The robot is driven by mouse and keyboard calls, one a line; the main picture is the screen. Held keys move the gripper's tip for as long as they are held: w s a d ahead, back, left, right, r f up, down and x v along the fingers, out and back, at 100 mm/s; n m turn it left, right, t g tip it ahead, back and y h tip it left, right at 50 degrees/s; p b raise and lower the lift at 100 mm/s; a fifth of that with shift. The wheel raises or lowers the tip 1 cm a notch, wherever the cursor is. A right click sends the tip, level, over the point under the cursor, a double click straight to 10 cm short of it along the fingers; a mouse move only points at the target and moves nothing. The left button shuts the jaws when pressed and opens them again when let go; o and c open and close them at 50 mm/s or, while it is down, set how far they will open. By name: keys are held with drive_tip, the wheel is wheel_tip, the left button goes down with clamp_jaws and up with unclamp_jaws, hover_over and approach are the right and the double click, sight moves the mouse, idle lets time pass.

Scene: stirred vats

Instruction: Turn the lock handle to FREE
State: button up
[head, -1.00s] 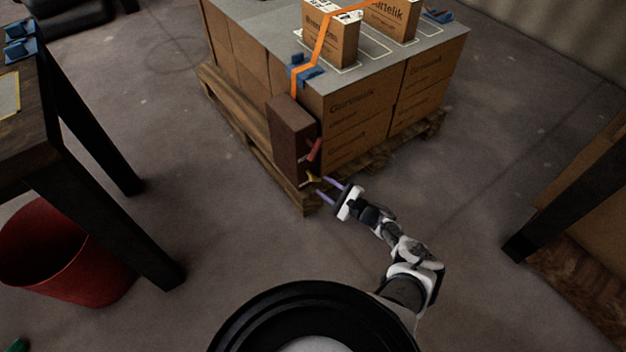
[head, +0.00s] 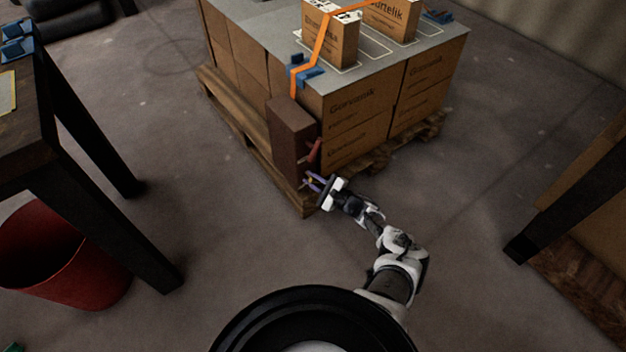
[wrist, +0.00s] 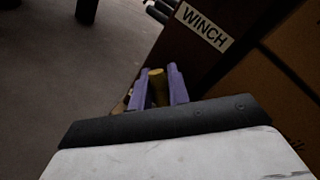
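A dark brown winch box (head: 291,140) stands upright at the near corner of the loaded pallet. A yellow handle (wrist: 157,88) sits low on it; in the wrist view it lies between my two purple fingers. My gripper (head: 314,182) is at the lower front of the box, its fingers pointing at it. In the wrist view my gripper (wrist: 159,90) looks open, one finger on each side of the yellow handle, with little gap. Whether they touch it is unclear. A red handle (head: 314,151) sits just above on the box. No FREE marking is readable.
A white WINCH label (wrist: 204,27) is on the box. An orange strap (head: 319,45) runs over the cartons (head: 358,110) on the wooden pallet (head: 258,158). Dark tables stand left and right; a red bin (head: 60,255) is at left. Floor around my arm is clear.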

drive_tip(key=shift+n, duration=0.3)
clamp_jaws()
drive_tip(key=n+h+p, duration=0.1)
drive_tip(key=n+p, duration=0.1)
drive_tip(key=n, duration=0.1)
drive_tip(key=shift+s+a+p, duration=0.1)
drive_tip(key=shift+p, duration=0.25)
drive_tip(key=n+p, duration=0.1)
drive_tip(key=n, duration=0.1)
drive_tip(key=n+h+p, duration=0.1)
drive_tip(key=n, duration=0.1)
drive_tip(key=shift+f+h+p, duration=0.2)
drive_tip(key=shift+h+p, duration=0.1)
drive_tip(key=shift+p, duration=0.1)
drive_tip(key=n+p, duration=0.1)
drive_tip(key=n+h, duration=0.1)
drive_tip(key=n, duration=0.1)
drive_tip(key=n+p, duration=0.1)
drive_tip(key=shift+f+h+p, duration=0.3)
drive_tip(key=shift+h+p, duration=0.05)
drive_tip(key=shift+h, duration=0.05)
drive_tip(key=shift+f+n+t+h+p, duration=0.2)
drive_tip(key=shift+n+t+h+p, duration=0.35)
drive_tip(key=shift+n, duration=0.95)
drive_tip(key=shift+w, duration=0.2)
drive_tip(key=o, duration=0.8)
unclamp_jaws()
drive_tip(key=shift+s, duration=0.1)
